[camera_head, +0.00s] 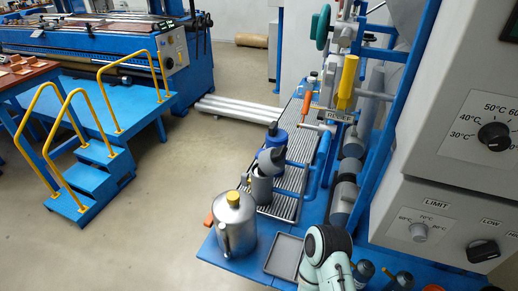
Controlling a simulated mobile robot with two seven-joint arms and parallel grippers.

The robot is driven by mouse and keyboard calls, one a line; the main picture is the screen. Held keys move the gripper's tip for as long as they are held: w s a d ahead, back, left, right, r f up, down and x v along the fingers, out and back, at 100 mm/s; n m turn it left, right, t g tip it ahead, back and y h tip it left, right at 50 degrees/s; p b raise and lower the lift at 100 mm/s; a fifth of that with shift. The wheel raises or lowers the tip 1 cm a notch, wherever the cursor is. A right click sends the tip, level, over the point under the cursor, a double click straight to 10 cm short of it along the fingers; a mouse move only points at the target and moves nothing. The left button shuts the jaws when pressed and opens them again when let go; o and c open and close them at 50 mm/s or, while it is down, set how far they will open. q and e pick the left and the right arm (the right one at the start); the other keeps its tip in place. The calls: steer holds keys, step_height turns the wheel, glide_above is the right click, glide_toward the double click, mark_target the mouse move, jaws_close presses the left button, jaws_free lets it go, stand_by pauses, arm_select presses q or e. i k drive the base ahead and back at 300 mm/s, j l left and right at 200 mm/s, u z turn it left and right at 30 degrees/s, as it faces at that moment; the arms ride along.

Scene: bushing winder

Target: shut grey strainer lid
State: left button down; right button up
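The grey strainer (262,187) is a small upright grey cylinder at the front end of the ribbed rack on the blue bench. Its grey lid (271,161) stands tilted up above the body, so the strainer looks open. A blue container stands just behind the lid and partly overlaps it in the picture. A pale green and white arm link of mine rises at the bottom edge, right of and nearer than the strainer. No gripper fingers show, so neither gripper can be placed relative to the lid.
A steel can (234,224) with a yellow cap and orange handle stands left in front of the strainer. A shallow grey tray (284,256) lies before it. Blue pipes (322,165) and grey rollers (343,203) rise on the right.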

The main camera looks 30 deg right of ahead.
mark_target(271, 161)
steer(key=j+z, duration=0.3)
steer(key=z, duration=0.15)
steer(key=i+j+z, duration=0.1)
steer(key=j+z, duration=0.3)
steer(key=l, duration=0.1)
